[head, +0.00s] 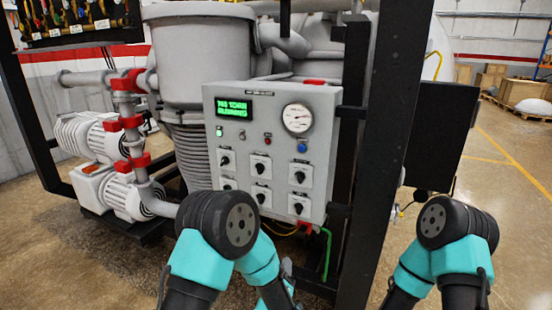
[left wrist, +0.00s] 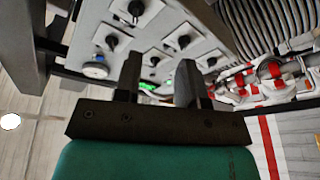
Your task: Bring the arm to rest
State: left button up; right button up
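My left arm (head: 215,240) is bent in front of the furnace's control panel (head: 230,165). Its gripper (head: 287,268) is mostly hidden behind the arm in the head view. In the left wrist view my left gripper (left wrist: 160,78) has its two dark fingers apart with nothing held between them. The panel's knobs (left wrist: 183,41) are beyond the fingertips there; I see no clear contact. My right arm (head: 450,245) is bent at the lower right of the head view, and its gripper is not in view.
The panel has a lit green display (head: 234,107), a round gauge (head: 297,118) and several black knobs (head: 261,168). A black frame post (head: 375,150) stands right of it. White pumps (head: 105,175) with red clamps are at left. Open floor (head: 515,220) lies to the right.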

pick_arm(q)
jog(key=s+a+f+m+g+y, duration=0.1)
jog(key=s+a+f+g, duration=0.3)
jog(key=a+f, duration=0.45)
jog(key=s+a+f+g+y, duration=0.1)
jog(key=s+a+f+g, duration=0.1)
jog(key=a+f+g, duration=0.6)
jog(key=s+a+f+g, duration=0.3)
jog(key=s+a+f, duration=0.1)
jog(key=s, duration=0.5)
jog(key=s+a+f+g, duration=0.3)
jog(key=s+f+g, duration=0.1)
jog(key=s, duration=0.5)
jog(key=shift+a+m+h, duration=0.4)
